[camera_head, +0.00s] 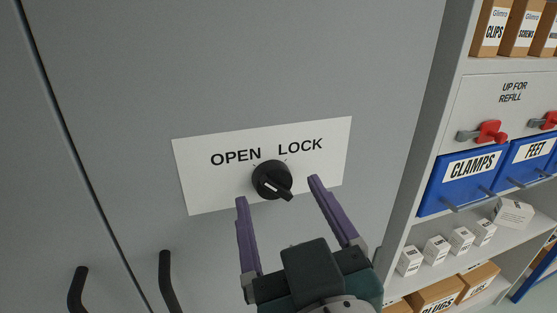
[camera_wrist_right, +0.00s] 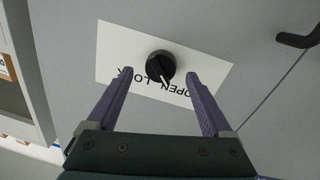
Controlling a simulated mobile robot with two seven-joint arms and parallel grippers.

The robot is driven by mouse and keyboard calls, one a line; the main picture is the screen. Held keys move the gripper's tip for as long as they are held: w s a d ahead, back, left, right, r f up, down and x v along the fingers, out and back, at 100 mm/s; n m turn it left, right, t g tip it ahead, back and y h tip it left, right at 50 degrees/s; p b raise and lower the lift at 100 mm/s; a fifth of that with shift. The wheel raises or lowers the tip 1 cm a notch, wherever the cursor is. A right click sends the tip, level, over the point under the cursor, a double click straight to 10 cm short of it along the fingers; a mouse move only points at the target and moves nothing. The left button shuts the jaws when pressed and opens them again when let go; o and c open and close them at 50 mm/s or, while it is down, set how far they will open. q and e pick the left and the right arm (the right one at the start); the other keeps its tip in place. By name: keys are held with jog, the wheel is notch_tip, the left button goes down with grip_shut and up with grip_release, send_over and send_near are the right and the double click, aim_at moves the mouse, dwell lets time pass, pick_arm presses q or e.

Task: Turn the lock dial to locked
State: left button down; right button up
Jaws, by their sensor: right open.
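The lock dial (camera_head: 272,180) is a round black knob with a raised grip bar, on a white plate (camera_head: 199,197) marked OPEN at left and LOCK at right. The bar slants from upper left to lower right. In the right wrist view, the dial (camera_wrist_right: 159,64) has a white line that points toward the OPEN side; the plate (camera_wrist_right: 113,45) appears upside down there. My right gripper (camera_head: 277,190) is open, its purple fingers apart, with the dial between or just beyond the tips. I see no contact; the exact depth is unclear. My left gripper is not in view.
The plate is on a grey cabinet door (camera_head: 270,60) with black handles (camera_head: 167,280) at lower left. At right, a shelf holds blue bins (camera_head: 430,205), small white boxes (camera_head: 410,261) and brown cartons. The door around the plate is clear.

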jog(key=shift+x, duration=1.05)
jog(key=shift+c, duration=0.2)
grip_shut()
